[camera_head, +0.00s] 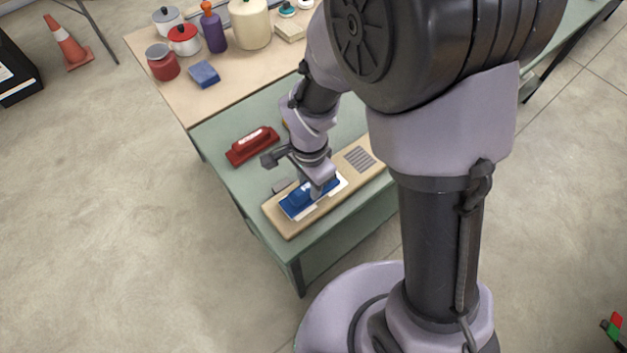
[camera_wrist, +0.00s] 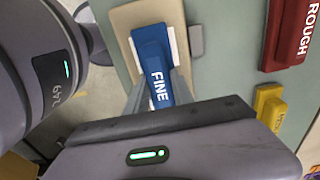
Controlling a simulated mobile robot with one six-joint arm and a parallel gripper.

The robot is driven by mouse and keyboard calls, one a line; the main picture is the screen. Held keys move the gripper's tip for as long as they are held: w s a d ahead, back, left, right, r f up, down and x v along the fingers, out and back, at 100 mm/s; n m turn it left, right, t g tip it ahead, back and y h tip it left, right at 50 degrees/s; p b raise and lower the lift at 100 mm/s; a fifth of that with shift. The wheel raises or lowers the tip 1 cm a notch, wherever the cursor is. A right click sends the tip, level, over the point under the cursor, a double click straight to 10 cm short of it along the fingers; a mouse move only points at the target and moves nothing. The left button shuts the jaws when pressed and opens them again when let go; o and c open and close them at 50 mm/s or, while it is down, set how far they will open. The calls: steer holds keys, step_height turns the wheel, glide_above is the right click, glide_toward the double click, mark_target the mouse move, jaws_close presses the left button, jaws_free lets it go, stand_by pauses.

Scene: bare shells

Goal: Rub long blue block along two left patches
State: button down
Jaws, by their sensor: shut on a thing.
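My gripper (camera_head: 317,188) is shut on the long blue block, marked FINE, (camera_head: 297,202) above the left part of a tan board (camera_head: 284,227). In the wrist view both fingers (camera_wrist: 158,93) flank the blue block (camera_wrist: 152,50). White patch area (camera_head: 341,183) shows from under and beside the block; the block hides much of it, so I cannot tell one patch from two. The block looks level and low over the patch; contact is not clear. A grey striped patch (camera_head: 360,159) lies farther right on the board, uncovered.
A red block marked ROUGH (camera_head: 252,146) lies behind the board. A yellow block (camera_wrist: 271,107) and a small grey piece (camera_wrist: 196,40) are nearby on the green table (camera_head: 222,128). Pots and bottles stand on the wooden table (camera_head: 178,95) behind, with a blue sponge-like block (camera_head: 204,74).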

steer(key=shift+w+d, duration=0.4)
steer(key=shift+d, duration=0.2)
steer(key=shift+w+d, duration=0.4)
steer(key=shift+d, duration=0.2)
steer(key=shift+s+a+f+b, duration=0.1)
steer(key=shift+s+a+b, duration=0.6)
steer(key=shift+a, duration=0.45)
steer(key=shift+w+d, duration=0.25)
steer(key=shift+d, duration=0.3)
step_height(320, 180, up, 7)
steer(key=p, duration=0.5)
steer(key=shift+r+p, duration=0.2)
steer(key=shift+p, duration=0.1)
steer(key=shift+f, duration=0.15)
steer(key=shift+w, duration=0.1)
